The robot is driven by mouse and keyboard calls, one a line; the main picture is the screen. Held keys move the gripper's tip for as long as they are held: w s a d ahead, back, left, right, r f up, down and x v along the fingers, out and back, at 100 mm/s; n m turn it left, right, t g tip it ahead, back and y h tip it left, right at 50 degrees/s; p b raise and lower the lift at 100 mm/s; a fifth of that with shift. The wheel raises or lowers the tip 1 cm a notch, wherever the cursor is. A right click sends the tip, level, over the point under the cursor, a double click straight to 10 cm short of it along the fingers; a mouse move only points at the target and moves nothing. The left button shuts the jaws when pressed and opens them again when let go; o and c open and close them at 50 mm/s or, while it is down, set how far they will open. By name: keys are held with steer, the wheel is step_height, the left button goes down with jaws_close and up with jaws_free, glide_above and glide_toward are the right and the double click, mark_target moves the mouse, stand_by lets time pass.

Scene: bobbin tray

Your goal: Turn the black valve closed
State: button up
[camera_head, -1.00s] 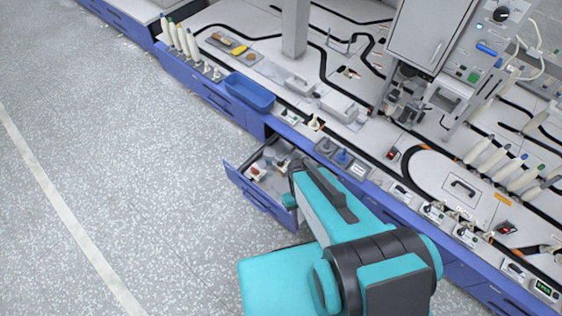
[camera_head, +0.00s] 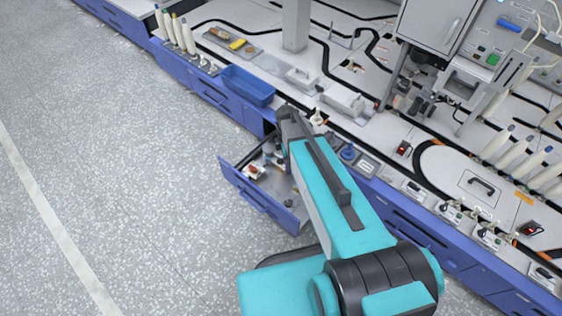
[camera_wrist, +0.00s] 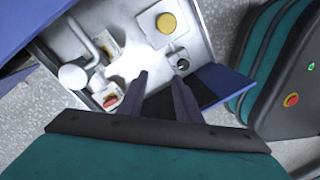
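My gripper (camera_wrist: 159,77) shows in the wrist view with its two dark fingers apart and nothing between them. It points down over the open drawer, whose pale floor (camera_wrist: 140,62) fills much of that view. I cannot clearly make out the black valve; the dark knob seen earlier beside the blue knob (camera_head: 348,154) is now behind my arm. A small dark round piece (camera_wrist: 182,64) lies in the drawer ahead of the right finger; I cannot tell what it is.
The blue drawer (camera_head: 262,204) stands open from the bench front. It holds a yellow disc (camera_wrist: 166,22), a white round piece (camera_wrist: 72,76) and a red piece (camera_wrist: 110,101). A blue bin (camera_head: 247,86) sits on the bench edge. The floor (camera_head: 130,180) is clear.

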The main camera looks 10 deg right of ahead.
mark_target(281, 159)
steer(key=w+r+n+t+b, duration=0.1)
steer(key=w+n+b, duration=0.4)
steer(key=w, duration=0.6)
steer(key=r+n, duration=0.1)
steer(key=n, duration=0.1)
steer(key=shift+w+r+n+t, duration=0.2)
steer(key=shift+w+n+t, duration=0.05)
steer(key=shift+n+t, duration=0.05)
steer(key=shift+d+f, duration=0.1)
step_height(281, 159, down, 14)
steer(key=b, duration=0.4)
